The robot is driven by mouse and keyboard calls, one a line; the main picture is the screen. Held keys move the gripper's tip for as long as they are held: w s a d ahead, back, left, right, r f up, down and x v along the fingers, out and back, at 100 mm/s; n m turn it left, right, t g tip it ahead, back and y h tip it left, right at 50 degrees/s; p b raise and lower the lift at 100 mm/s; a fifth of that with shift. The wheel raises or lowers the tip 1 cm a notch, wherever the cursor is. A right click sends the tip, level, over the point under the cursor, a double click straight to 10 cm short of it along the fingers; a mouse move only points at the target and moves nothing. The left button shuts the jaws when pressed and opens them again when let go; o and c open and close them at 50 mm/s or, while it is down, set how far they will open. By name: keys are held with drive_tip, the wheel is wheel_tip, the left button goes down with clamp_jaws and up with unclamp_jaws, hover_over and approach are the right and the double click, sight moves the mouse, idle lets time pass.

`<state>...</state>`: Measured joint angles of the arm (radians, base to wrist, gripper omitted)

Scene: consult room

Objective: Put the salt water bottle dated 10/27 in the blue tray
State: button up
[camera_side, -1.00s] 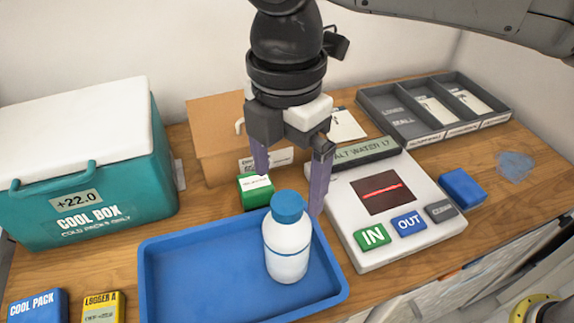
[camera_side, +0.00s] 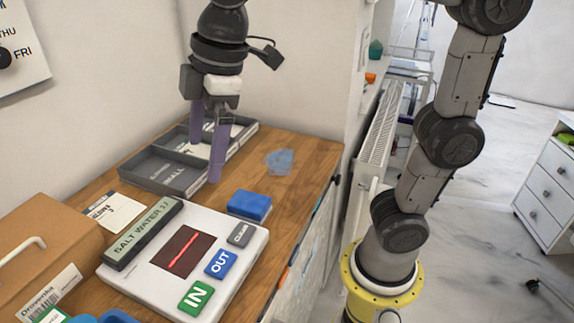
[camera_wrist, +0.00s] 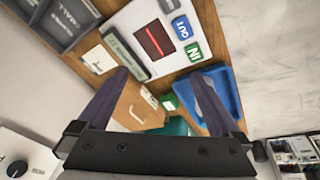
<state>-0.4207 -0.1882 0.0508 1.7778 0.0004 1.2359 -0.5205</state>
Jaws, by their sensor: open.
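My gripper (camera_side: 204,160) is open and empty, with its purple fingers pointing down over the grey divided tray (camera_side: 150,185). Its two fingers (camera_wrist: 160,75) also show apart in the wrist view, with nothing between them. The blue tray (camera_wrist: 228,92) lies at the right of the wrist view, partly behind the right finger. Only a blue edge of it (camera_side: 118,316) shows at the bottom left of the side view. I cannot make out the white bottle with the blue cap in either current view, nor read any date on it.
The white scanner (camera_side: 250,262) has IN, OUT and CLEAR buttons, a red line and a display reading SALT WATER. A cardboard box (camera_side: 40,235) stands at the left.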

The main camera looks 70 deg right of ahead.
drive_tip(key=s+d+f+m+t+h, duration=0.1)
drive_tip(key=s+d+f+m+t, duration=0.1)
drive_tip(key=s+d+f+m, duration=0.7)
drive_tip(key=s+d+m, duration=0.1)
drive_tip(key=s+d, duration=0.2)
drive_tip(key=d, duration=0.1)
drive_tip(key=shift+s+f+m+t, duration=0.15)
drive_tip(key=shift+s+m+t, duration=0.15)
drive_tip(key=shift+m+t, duration=0.1)
